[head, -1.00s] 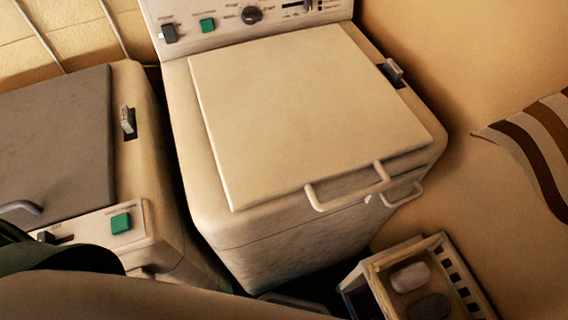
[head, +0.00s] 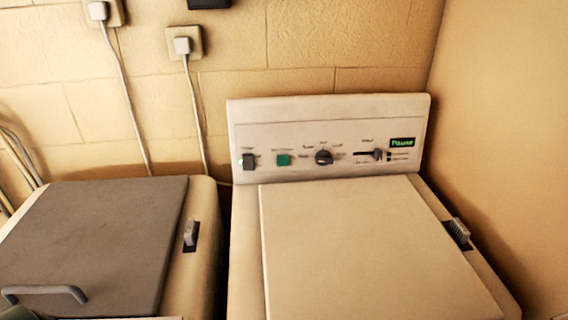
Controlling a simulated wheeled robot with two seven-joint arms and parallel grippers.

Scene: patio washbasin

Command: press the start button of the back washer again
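A cream washer (head: 360,250) with a closed lid stands at the right, its control panel (head: 330,120) upright at the back against the wall. A small display (head: 402,142) shows green text that seems to read "Pause". The panel's printed labels are too small to read. Neither gripper is visible, and nothing touches the green button.
A second washer with a closed grey lid (head: 100,240) stands to the left, with a handle (head: 45,292) and side latch (head: 190,235). Plugs in wall sockets (head: 183,45) have cables hanging behind. A plain wall (head: 500,130) closes off the right side.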

